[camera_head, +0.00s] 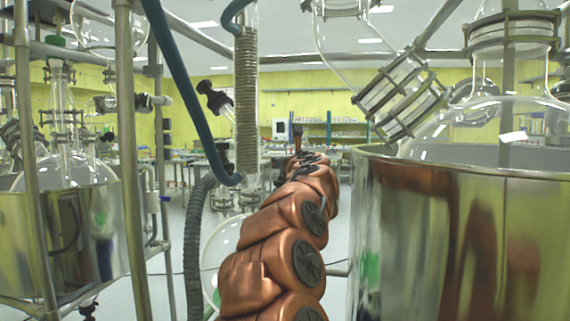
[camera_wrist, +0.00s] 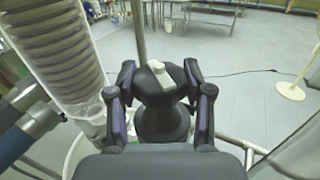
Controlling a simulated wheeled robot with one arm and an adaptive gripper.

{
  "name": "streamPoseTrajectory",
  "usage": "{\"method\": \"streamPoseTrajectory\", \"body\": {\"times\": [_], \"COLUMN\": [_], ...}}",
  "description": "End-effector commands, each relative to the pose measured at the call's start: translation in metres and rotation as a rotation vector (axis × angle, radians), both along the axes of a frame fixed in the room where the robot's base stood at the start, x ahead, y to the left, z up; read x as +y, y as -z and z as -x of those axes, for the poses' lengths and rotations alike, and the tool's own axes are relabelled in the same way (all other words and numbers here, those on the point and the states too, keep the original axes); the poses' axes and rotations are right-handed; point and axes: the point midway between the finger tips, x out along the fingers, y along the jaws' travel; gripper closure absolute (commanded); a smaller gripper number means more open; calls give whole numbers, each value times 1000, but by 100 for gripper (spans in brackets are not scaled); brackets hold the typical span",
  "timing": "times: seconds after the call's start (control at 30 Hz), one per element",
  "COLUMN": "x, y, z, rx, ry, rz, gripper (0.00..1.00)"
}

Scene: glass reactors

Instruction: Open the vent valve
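A black knob with a white piece on top (camera_wrist: 160,88) sits between the fingers of my gripper (camera_wrist: 160,72) in the wrist view; it looks like the vent valve. A narrower black body continues below it. The fingers stand one on each side, and the knob nearly fills the gap. I cannot tell whether both fingertips press on it. In the head view my gripper (camera_head: 305,160) is small and far off at the end of my arm, and the knob is hard to make out there.
A ribbed glass coil column (camera_wrist: 62,50) stands close on the left in the wrist view, with a blue hose (camera_wrist: 30,130) beside it. A large steel vessel (camera_head: 460,240) is close on the right in the head view. Metal posts (camera_head: 130,150) stand left.

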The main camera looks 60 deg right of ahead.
Motion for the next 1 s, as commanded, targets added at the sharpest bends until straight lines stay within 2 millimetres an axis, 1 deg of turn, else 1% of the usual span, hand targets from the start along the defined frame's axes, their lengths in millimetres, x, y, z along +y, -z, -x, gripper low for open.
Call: {"method": "streamPoseTrajectory", "body": {"times": [0.03,0.2,0.23,0.37,0.63,0.73,1.0], "x": [0,0,0,0,-2,0,1], "y": [0,0,0,0,0,-2,-2], "z": [0,0,0,-1,1,-1,-1], "rx": [0,0,0,-1,-3,-3,-2], "ry": [-1,-1,-1,-28,-214,-268,-302], "rz": [0,0,0,-1,-2,1,3], "gripper": [60,78,80,80,80,80,80]}}
